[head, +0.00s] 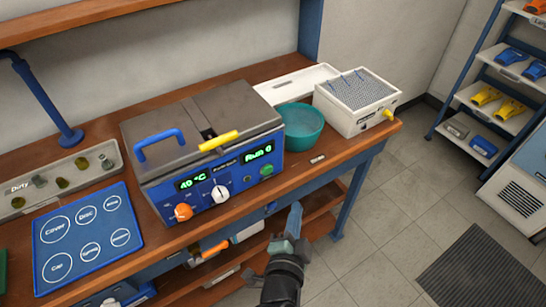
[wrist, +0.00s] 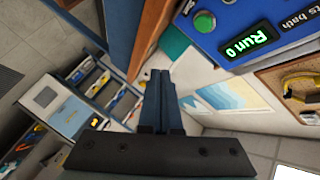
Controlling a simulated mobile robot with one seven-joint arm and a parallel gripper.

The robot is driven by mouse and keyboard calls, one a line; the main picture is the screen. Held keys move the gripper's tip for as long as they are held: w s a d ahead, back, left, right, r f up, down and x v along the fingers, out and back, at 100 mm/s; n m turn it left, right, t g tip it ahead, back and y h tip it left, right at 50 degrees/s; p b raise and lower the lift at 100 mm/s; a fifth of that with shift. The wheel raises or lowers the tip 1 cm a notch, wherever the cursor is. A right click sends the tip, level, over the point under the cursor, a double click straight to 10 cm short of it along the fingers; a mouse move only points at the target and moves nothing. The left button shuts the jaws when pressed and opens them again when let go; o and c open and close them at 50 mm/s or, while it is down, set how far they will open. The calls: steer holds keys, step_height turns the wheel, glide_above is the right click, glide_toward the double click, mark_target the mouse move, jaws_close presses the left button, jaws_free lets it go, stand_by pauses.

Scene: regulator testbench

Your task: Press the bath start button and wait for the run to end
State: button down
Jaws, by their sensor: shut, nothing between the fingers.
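The parts bath (head: 205,150) stands on the bench with a blue front panel and a grey lid that lies shut. Its green start button (head: 267,170) is at the panel's right, below a display (head: 257,152) reading "Run 0". The button also shows in the wrist view (wrist: 204,22), with the "Run 0" display (wrist: 250,45) beside it. My gripper (head: 296,207) is shut and empty, in front of the bench edge, below and right of the button and apart from it. Its closed fingers (wrist: 160,75) show in the wrist view.
A teal bowl (head: 302,127) and a white drying box (head: 357,100) stand right of the bath. A blue mat (head: 87,238) with labelled circles and a "Dirty" tray (head: 70,175) lie left. The bench's lower shelf (head: 318,224) is near my gripper. Floor is open at right.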

mark_target(267, 170)
stand_by(0.4)
steer(key=shift+w+a+b, duration=0.5)
steer(key=shift+w+a, duration=0.35)
steer(key=shift+w, duration=0.35)
steer(key=shift+w+a+b, duration=0.55)
steer(key=shift+w+a, duration=0.35)
steer(key=shift+w, duration=0.25)
steer(key=shift+w+a+b, duration=0.5)
steer(key=shift+w+a, duration=0.35)
steer(key=shift+w, duration=0.35)
steer(key=shift+w+f, duration=0.1)
steer(key=shift+w+a+b, duration=0.25)
steer(key=shift+b, duration=0.35)
